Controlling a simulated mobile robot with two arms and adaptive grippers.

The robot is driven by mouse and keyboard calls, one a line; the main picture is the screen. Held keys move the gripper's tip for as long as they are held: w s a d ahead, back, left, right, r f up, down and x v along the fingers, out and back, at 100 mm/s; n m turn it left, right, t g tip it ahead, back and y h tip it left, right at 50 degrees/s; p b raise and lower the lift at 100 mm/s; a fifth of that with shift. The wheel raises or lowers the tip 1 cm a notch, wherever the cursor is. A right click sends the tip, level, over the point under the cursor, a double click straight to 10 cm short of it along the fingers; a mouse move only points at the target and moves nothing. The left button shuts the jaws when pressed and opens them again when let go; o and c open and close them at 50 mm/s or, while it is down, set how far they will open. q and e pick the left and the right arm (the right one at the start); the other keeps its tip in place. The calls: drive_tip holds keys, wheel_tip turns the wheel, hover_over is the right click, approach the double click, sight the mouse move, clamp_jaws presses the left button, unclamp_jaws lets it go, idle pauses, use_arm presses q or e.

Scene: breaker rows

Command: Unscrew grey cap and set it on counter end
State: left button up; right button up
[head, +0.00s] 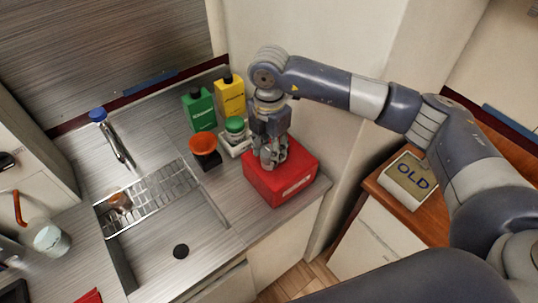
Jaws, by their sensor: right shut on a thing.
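My right gripper (272,162) points down at the top of a red box-shaped container (292,188) near the right end of the counter. Its fingers are shut on a small grey thing at the container's top, which I take to be the grey cap. The fingers hide most of it, and I cannot tell whether it is still seated on the container. The red container stands upright on the counter (235,212). My left gripper is not in view.
An orange-topped container (205,148), a green-lidded jar (236,128), a green bottle (199,110) and a yellow bottle (230,95) stand left of and behind my right gripper. A sink (190,228) with a rack lies left.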

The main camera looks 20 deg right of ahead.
drive_tip(key=n, duration=0.1)
drive_tip(key=n+b, duration=0.2)
drive_tip(key=n, duration=0.1)
drive_tip(key=shift+f, duration=0.25)
drive_tip(key=n+b, duration=0.3)
drive_tip(key=n, duration=0.2)
drive_tip(key=n+b, duration=0.2)
drive_tip(key=n, duration=0.3)
drive_tip(key=shift+b, duration=0.3)
drive_tip(key=shift+r+n, duration=0.2)
drive_tip(key=shift+n, duration=0.6)
drive_tip(key=o, duration=0.9)
